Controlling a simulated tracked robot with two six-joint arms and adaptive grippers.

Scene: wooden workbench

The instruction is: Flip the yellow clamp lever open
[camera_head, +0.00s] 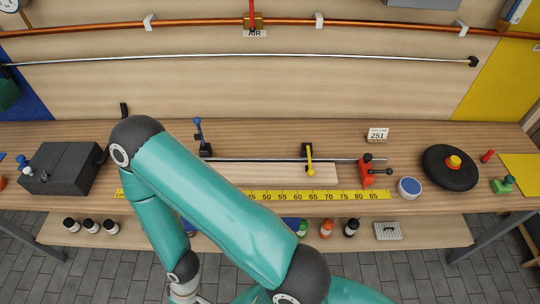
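The yellow clamp lever (310,160) is on a small dark clamp base (306,149) behind the pale wooden board (270,173), right of the middle of the bench. Its handle reaches from the base toward the front, over the board, and ends in a yellow knob. A blue lever (198,129) stands upright on a similar dark base (206,149) further left. A teal arm of mine crosses the left and middle foreground and hides part of the board and bench. Neither gripper shows in the view; the arm's wrist end leaves at the bottom edge.
A yellow ruler (345,194) runs along the bench front. A red block with a black handle (366,172) stands right of the board. Further right are a round blue-topped tin (409,187) and a black disc (436,170). A dark box (65,168) stands at the left.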

